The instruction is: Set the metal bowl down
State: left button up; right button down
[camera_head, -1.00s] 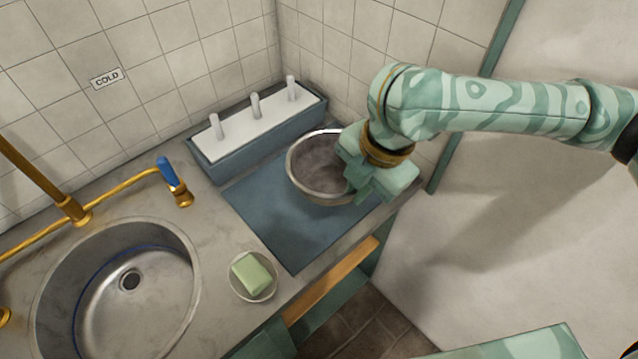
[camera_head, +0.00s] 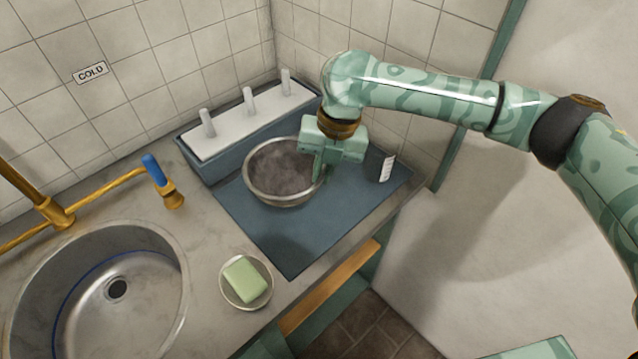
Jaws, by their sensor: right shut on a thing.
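The metal bowl (camera_head: 262,189) is a round, shiny steel bowl with a grey inside. It is upright over the back left part of the blue mat (camera_head: 300,243), close to the rack. My right gripper (camera_head: 319,172) is shut on the bowl's right rim from above. A dark shadow lies on the mat in front of the bowl. I cannot tell for sure whether the bowl's base touches the mat. My left gripper is not in view.
A blue-grey rack (camera_head: 215,165) with several white pegs stands behind the mat. A soap dish with green soap (camera_head: 244,280) lies in front. A steel sink (camera_head: 100,300) with brass taps is left.

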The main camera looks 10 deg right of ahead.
jog(key=w+f+b, duration=0.1)
jog(key=w+f, duration=0.2)
jog(key=shift+f, duration=0.2)
jog(key=b+x, duration=0.2)
jog(key=x, duration=0.1)
jog(key=shift+w+d+f, duration=0.15)
jog(key=shift+d+f, duration=0.15)
jog(key=shift+r, duration=0.1)
jog(key=c, duration=1.6)
grip_release()
jog(key=shift+o, duration=0.2)
jog(key=p+v, duration=0.4)
jog(key=v, duration=0.8)
